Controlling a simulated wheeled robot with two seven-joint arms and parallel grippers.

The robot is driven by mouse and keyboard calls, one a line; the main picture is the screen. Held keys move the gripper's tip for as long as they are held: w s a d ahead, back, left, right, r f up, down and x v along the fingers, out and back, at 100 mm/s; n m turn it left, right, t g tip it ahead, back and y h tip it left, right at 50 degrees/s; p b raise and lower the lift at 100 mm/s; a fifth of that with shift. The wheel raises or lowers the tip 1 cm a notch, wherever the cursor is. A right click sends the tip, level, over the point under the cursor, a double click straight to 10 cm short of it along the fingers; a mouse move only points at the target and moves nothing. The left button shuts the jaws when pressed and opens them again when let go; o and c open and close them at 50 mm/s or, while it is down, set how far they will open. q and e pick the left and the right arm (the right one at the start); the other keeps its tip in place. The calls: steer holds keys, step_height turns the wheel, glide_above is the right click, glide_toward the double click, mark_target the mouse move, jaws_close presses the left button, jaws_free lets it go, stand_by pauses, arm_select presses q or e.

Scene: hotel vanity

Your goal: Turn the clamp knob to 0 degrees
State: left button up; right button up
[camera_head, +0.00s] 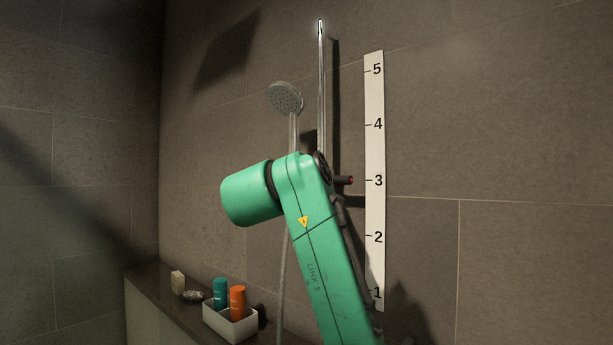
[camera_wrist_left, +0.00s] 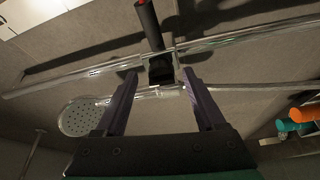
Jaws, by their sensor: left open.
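The clamp knob (camera_head: 343,180) is a black cylinder with a red end, sticking out to the right at about mark 3 of the scale. In the left wrist view the knob (camera_wrist_left: 149,26) points up, past the chrome clamp with a dark block (camera_wrist_left: 161,69) on the rail. My left gripper (camera_wrist_left: 159,74) is open, its two fingers apart on either side of the dark block; whether they touch it I cannot tell. The fingers are not on the knob's cylinder. In the head view my green arm hides the gripper and most of the clamp. My right gripper is not in view.
The chrome rail (camera_head: 320,90) runs upright beside the white numbered strip (camera_head: 375,150). The shower head (camera_head: 285,98) hangs left of the rail. A white caddy (camera_head: 230,325) with teal and orange bottles stands on the ledge at lower left. The wall right of the strip is clear.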

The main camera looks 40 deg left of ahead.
arm_select(q)
steer(key=r+b+v, duration=0.1)
steer(key=b+v, duration=0.4)
steer(key=v, duration=0.9)
steer(key=shift+s+d+f, duration=0.15)
steer(key=shift+s+f, duration=0.15)
steer(key=shift+f, duration=0.1)
